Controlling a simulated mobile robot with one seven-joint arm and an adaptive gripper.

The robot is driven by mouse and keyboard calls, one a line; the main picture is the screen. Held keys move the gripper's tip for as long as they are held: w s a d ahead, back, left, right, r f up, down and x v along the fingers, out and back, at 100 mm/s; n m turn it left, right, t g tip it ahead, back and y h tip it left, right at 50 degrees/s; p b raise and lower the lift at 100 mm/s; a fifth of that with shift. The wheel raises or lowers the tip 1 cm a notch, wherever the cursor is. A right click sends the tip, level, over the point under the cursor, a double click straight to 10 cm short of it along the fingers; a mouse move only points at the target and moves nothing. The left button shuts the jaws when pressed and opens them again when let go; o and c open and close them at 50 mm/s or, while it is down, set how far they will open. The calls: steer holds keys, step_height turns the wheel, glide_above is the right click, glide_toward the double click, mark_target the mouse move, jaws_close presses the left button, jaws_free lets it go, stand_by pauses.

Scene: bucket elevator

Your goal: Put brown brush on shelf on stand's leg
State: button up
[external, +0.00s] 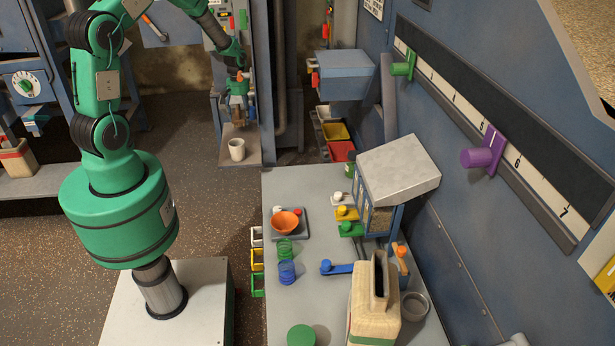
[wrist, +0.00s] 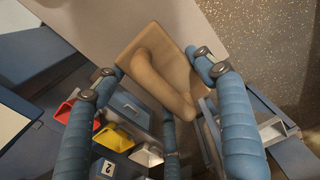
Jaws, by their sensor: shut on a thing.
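My gripper (external: 238,88) is at the end of my outstretched arm, at the back of the external view, in front of a narrow grey-blue stand. In the external view only a small brown part shows below the gripper, above a pale low shelf (external: 226,160). A white cup (external: 237,149) stands on that shelf. I cannot tell whether the brush touches anything else.
A grey table (external: 315,190) holds an orange bowl (external: 286,222), colored coils, a box with a slanted lid (external: 398,168) and a beige container (external: 373,305). Red (wrist: 107,134) and yellow (wrist: 67,107) bins show below the gripper in the wrist view. Speckled floor lies open between.

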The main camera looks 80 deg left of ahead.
mark_target(241, 114)
steer(key=shift+f, duration=1.7)
steer(key=shift+f, duration=0.15)
steer(key=o, duration=1.3)
steer(key=shift+c, duration=0.2)
step_height(241, 114, up, 12)
steer(key=shift+r+p, duration=0.1)
steer(key=shift+p, duration=0.2)
